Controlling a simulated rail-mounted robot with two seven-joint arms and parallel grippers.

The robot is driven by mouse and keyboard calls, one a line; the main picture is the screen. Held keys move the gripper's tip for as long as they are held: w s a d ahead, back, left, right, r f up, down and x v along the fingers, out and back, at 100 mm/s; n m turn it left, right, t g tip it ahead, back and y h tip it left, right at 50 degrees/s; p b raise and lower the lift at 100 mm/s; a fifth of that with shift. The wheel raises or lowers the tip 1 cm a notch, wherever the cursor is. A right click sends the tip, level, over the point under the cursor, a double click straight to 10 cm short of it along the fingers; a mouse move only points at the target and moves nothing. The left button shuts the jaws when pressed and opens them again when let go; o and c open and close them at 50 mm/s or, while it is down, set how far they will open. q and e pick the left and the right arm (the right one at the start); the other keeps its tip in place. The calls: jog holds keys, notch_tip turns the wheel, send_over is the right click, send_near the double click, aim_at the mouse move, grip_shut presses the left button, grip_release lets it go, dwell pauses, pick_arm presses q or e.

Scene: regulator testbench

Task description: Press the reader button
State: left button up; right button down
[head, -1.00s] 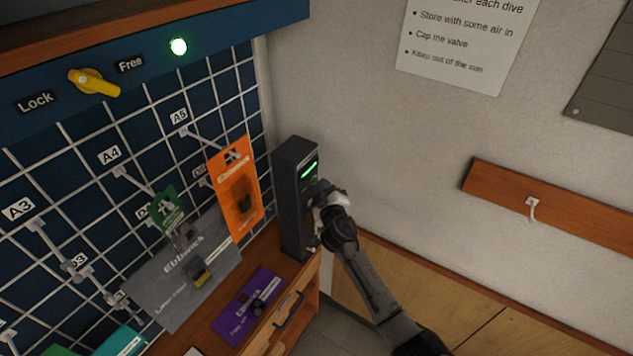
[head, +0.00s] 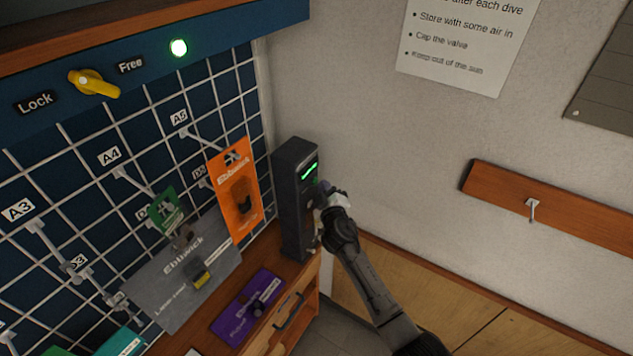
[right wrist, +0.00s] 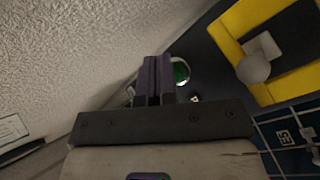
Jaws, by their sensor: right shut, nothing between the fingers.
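The reader (head: 292,215) is a tall dark box standing upright on the wooden counter beside the grid wall in the head view. A green bar (head: 309,171) is lit on its upper front. My right gripper (head: 324,193) is at the reader's front, just below the green bar; contact is hard to judge. In the right wrist view its purple fingers (right wrist: 157,80) are shut with nothing between them. A round green spot with a pale rim (right wrist: 181,72) shows right beside the fingertips on a dark surface. The reader button cannot be made out in the head view. My left gripper is not in view.
An orange package (head: 237,190) hangs left of the reader. A purple package (head: 248,306) lies on the counter in front. A yellow knob (head: 94,83) sits between Lock and Free, with a green lamp (head: 178,47) lit. A wooden rail with a hook (head: 532,208) is at right.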

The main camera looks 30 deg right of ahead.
jog(key=shift+s+d, duration=0.15)
jog(key=shift+s, duration=0.35)
jog(key=shift+d, duration=0.1)
jog(key=shift+s+d+p, duration=0.1)
jog(key=shift+s+p, duration=0.15)
jog(key=shift+p, duration=0.1)
jog(key=s, duration=0.1)
jog(key=s+d+p, duration=0.1)
jog(key=s, duration=0.2)
jog(key=shift+d+p, duration=0.3)
jog(key=shift+d, duration=0.05)
